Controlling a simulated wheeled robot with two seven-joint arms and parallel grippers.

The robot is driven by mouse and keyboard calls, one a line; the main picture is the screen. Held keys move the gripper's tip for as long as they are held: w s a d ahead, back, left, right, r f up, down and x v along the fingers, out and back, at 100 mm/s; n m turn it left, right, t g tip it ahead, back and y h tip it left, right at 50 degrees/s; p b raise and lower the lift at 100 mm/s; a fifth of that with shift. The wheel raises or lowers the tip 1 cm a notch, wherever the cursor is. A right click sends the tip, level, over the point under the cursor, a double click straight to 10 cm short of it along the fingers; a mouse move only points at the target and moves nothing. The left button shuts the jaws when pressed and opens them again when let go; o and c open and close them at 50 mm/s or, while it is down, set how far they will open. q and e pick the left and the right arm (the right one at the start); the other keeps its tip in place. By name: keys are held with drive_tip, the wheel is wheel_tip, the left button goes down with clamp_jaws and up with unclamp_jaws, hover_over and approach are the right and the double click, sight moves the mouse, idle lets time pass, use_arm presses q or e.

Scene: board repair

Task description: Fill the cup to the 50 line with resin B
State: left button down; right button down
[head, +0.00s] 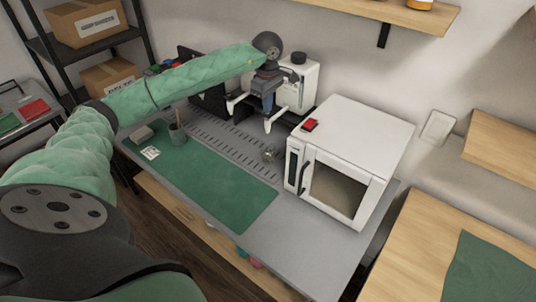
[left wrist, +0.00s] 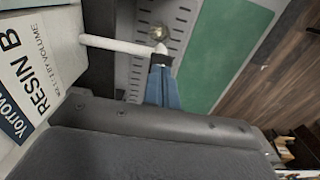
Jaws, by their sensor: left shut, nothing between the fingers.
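The resin B dispenser shows its label (left wrist: 35,75) at the left of the left wrist view; a white spout (left wrist: 120,45) reaches out from it. In the head view a white dispenser body (head: 297,85) stands behind my left gripper (head: 264,108). The gripper points down, shut and empty, beside a white spout (head: 270,124). Its blue fingers (left wrist: 161,72) show close by the spout tip in the left wrist view; I cannot tell whether they touch. A small clear cup (head: 268,153) stands on the bench, apart from the gripper; its fill level is too small to read. My right gripper is out of view.
A white oven (head: 375,130) with a red item (head: 310,125) on top stands right of the cup. A green mat (head: 215,185) covers the bench front, with a pencil holder (head: 177,134) at its back left. A wall shelf (head: 390,14) hangs above.

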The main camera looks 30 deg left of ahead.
use_arm(q)
drive_tip(key=shift+r, duration=0.15)
drive_tip(key=shift+r+p, duration=0.85)
drive_tip(key=shift+r, duration=1.95)
